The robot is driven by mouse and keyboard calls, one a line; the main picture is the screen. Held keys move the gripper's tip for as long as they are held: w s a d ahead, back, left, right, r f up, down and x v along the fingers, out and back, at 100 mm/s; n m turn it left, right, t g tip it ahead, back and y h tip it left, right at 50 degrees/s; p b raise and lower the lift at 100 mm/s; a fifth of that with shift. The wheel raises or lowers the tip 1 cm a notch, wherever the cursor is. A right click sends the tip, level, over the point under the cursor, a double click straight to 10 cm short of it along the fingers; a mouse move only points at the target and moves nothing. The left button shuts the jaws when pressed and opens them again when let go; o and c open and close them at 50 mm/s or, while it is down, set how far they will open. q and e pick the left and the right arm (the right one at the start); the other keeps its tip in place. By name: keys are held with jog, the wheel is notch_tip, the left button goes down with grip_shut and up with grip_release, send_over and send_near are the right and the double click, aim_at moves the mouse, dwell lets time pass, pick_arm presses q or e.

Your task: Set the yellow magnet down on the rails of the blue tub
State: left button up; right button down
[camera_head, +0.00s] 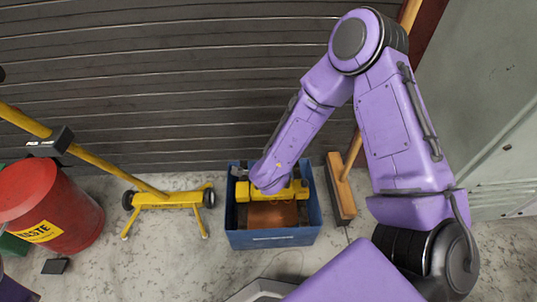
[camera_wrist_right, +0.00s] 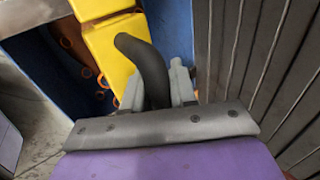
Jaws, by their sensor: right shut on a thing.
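The blue tub (camera_head: 273,240) stands on the floor against the ribbed wall, with a brown-orange surface (camera_head: 272,214) inside it. The yellow magnet (camera_head: 291,190) lies across the tub's width, at or just above its upper part. I cannot tell whether it touches the rails. In the right wrist view the yellow magnet (camera_wrist_right: 108,45) has a curved black handle (camera_wrist_right: 146,62), and my right gripper (camera_wrist_right: 157,88) is shut on this handle. The tub's blue wall (camera_wrist_right: 172,30) and several orange rings (camera_wrist_right: 101,80) show beside and below the magnet. My left gripper is not in view.
A broom (camera_head: 341,188) leans close to the tub's right side. A yellow wheeled tool (camera_head: 166,199) with a long handle stands to its left. A red waste drum (camera_head: 48,205) is farther left. The floor in front of the tub is partly clear.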

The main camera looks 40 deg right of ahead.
jog(key=shift+f+b, duration=0.4)
jog(key=shift+f, duration=0.2)
dwell(0.9)
jog(key=c, duration=0.8)
grip_release()
jog(key=shift+s+r, duration=0.1)
jog(key=shift+r, duration=0.1)
jog(key=p+v, duration=0.5)
jog(key=v, duration=0.5)
jog(key=shift+a, duration=0.1)
